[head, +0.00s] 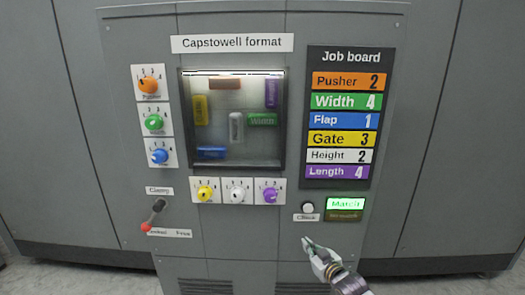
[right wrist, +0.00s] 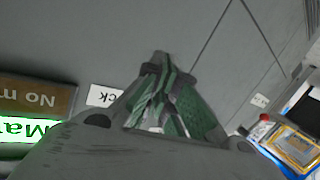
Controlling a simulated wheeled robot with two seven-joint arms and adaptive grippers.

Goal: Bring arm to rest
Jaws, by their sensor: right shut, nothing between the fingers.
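My right gripper (head: 309,245) is at the lower right of the machine front in the head view, below the white Check button (head: 308,207). Its fingers are closed with nothing between them; the right wrist view also shows the closed fingertips (right wrist: 162,65). The gripper stands apart from the button. The "Match" lamp (head: 346,203) glows green, and the "No match" lamp (head: 345,215) below it is dark. My left gripper is not in view.
The grey machine panel (head: 230,230) carries several coloured knobs around a window (head: 232,120). The job board (head: 347,120) is at the right. The clamp lever (head: 153,214) with a red knob end sticks out at the lower left. Floor shows at the bottom edges.

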